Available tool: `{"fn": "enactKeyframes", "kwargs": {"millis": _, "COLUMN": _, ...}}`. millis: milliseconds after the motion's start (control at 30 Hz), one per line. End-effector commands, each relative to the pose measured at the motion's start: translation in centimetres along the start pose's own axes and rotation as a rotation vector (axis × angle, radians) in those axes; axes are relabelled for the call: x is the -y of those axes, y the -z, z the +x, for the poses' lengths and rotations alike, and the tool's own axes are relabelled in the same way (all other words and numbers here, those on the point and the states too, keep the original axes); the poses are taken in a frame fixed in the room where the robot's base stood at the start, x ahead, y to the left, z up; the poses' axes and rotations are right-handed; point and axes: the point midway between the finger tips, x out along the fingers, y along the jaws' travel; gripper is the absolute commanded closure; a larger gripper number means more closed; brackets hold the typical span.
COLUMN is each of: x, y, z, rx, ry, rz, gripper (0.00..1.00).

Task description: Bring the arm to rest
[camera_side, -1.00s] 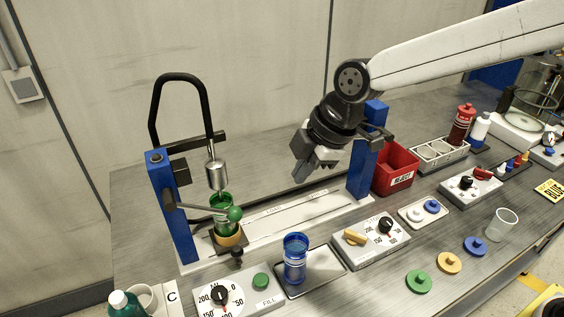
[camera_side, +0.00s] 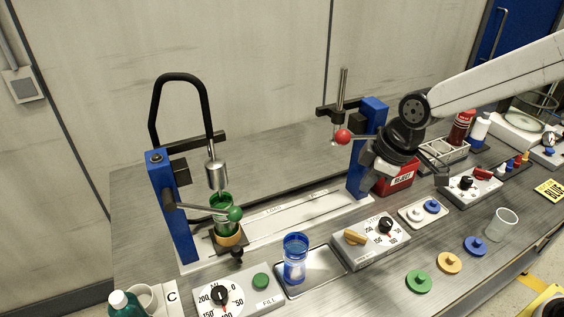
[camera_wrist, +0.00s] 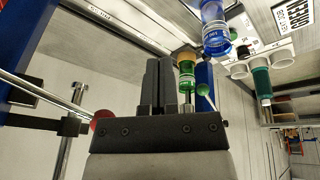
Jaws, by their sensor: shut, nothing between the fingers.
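My gripper (camera_wrist: 158,62) is shut and empty in the wrist view, its two dark fingers side by side. In the side view the gripper (camera_side: 384,167) is beside the right blue post (camera_side: 362,172), above the bench and in front of the red reject bin (camera_side: 392,184). Its fingertips are hard to make out there.
A green vessel (camera_side: 226,214) stands in the left station under a metal nozzle (camera_side: 216,175). A blue vessel (camera_side: 295,262) stands on a tray in front. Two dial boxes (camera_side: 372,242), coloured lids (camera_side: 419,281) and a clear cup (camera_side: 502,224) occupy the bench front. The rail between the posts is clear.

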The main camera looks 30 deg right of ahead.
Motion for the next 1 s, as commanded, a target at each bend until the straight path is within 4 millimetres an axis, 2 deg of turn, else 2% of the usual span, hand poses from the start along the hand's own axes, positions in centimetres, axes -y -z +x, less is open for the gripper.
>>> {"fn": "enactKeyframes", "kwargs": {"millis": 33, "x": -0.5, "y": -1.9, "z": 0.2, "rx": 0.017, "ry": -0.012, "rz": 0.085, "gripper": 1.0}}
{"fn": "enactKeyframes", "kwargs": {"millis": 300, "x": -1.4, "y": -11.0, "z": 0.9, "rx": 0.081, "ry": -0.081, "rz": 0.534, "gripper": 1.0}}
{"fn": "enactKeyframes", "kwargs": {"millis": 400, "x": -1.1, "y": -13.5, "z": 1.0, "rx": 0.095, "ry": -0.101, "rz": 0.665, "gripper": 1.0}}
{"fn": "enactKeyframes", "kwargs": {"millis": 500, "x": -0.9, "y": -15.2, "z": 1.1, "rx": 0.101, "ry": -0.116, "rz": 0.759, "gripper": 1.0}}
{"fn": "enactKeyframes", "kwargs": {"millis": 700, "x": -0.6, "y": -16.6, "z": 1.1, "rx": 0.108, "ry": -0.128, "rz": 0.834, "gripper": 1.0}}
{"fn": "enactKeyframes", "kwargs": {"millis": 1000, "x": -1.1, "y": -15.8, "z": 1.3, "rx": 0.077, "ry": -0.146, "rz": 0.772, "gripper": 1.0}}
